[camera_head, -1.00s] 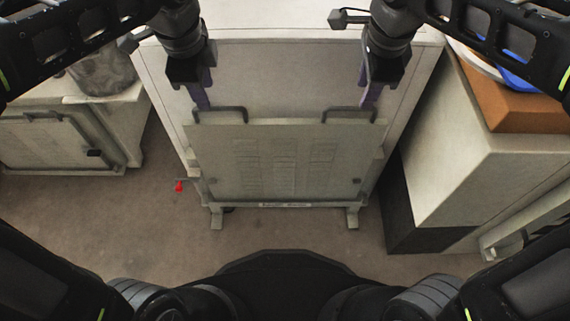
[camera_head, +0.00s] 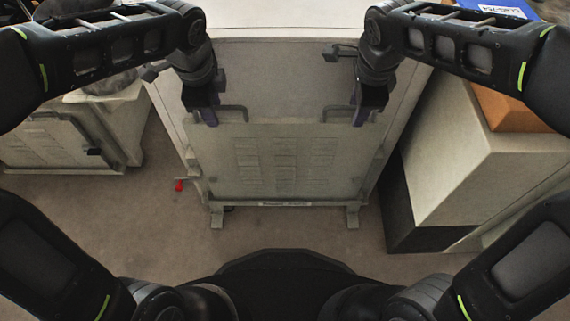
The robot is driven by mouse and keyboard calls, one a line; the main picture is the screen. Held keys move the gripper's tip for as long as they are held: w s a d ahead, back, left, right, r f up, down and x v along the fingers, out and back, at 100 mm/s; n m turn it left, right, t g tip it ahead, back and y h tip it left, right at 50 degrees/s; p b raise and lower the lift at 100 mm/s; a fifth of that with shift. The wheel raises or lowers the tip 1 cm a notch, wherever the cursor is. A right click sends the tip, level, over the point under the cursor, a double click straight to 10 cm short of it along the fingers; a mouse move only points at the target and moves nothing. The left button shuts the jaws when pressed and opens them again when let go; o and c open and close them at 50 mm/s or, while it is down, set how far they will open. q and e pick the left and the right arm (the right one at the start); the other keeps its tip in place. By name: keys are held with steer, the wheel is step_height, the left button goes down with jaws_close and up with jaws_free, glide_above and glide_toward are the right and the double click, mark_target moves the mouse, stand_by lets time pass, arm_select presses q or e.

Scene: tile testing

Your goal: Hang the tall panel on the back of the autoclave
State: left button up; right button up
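The tall panel (camera_head: 285,160) is a pale grey-green plate with columns of louvres and a dark handle near each upper corner. It stands roughly upright against the back of the autoclave (camera_head: 275,75), just above its bottom ledge (camera_head: 285,205). My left gripper (camera_head: 208,118) is at the outer end of the left handle (camera_head: 232,109) and appears shut on it. My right gripper (camera_head: 360,117) is at the outer end of the right handle (camera_head: 338,109) and also appears shut on it. The fingertips are small, and any hooks behind the panel are hidden.
A red-ended lever (camera_head: 179,185) sticks out at the autoclave's lower left. A pale cabinet with a panel (camera_head: 45,142) stands at the left. A large pale box with a dark base (camera_head: 455,165) stands close on the right. The floor in front (camera_head: 140,225) is clear.

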arm_select(q)
steer(key=shift+c, duration=0.6)
arm_select(e)
steer(key=shift+c, duration=0.6)
arm_select(q)
jaws_close()
arm_select(e)
jaws_close()
arm_select(q)
steer(key=shift+r, duration=0.1)
arm_select(e)
steer(key=shift+r, duration=0.1)
